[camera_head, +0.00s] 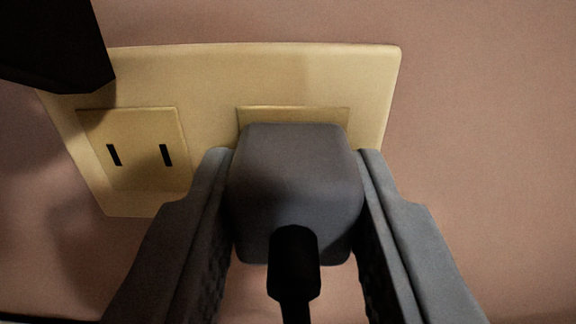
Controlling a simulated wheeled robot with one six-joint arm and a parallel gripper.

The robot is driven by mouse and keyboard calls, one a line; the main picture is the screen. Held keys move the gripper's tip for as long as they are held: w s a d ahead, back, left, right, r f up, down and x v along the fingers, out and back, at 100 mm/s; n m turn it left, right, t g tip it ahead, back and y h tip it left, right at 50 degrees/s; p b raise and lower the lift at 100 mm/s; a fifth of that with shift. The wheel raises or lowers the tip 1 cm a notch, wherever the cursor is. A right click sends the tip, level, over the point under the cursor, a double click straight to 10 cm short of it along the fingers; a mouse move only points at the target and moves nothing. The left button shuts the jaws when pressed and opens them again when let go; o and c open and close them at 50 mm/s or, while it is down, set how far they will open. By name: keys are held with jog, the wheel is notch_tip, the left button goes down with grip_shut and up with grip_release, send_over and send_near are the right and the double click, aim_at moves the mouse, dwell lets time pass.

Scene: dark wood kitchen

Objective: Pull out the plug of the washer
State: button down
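The washer's plug (296,180) is a dark grey block with rounded edges and a black cord (294,265) coming out toward me. It sits in front of the right socket of a yellowish wall outlet plate (350,75). The plug hides most of that socket, so its prongs cannot be seen. My gripper (297,170) has one grey finger on each side of the plug. Both fingers lie close against its sides, and it looks clasped between them.
The left socket (136,150) of the plate is empty, with two slots. A black object (55,40) juts in at the upper left. The pinkish-brown wall (490,130) is bare on the right.

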aim_at(293, 239)
jog(key=shift+s, duration=3)
jog(key=shift+s, duration=0.15)
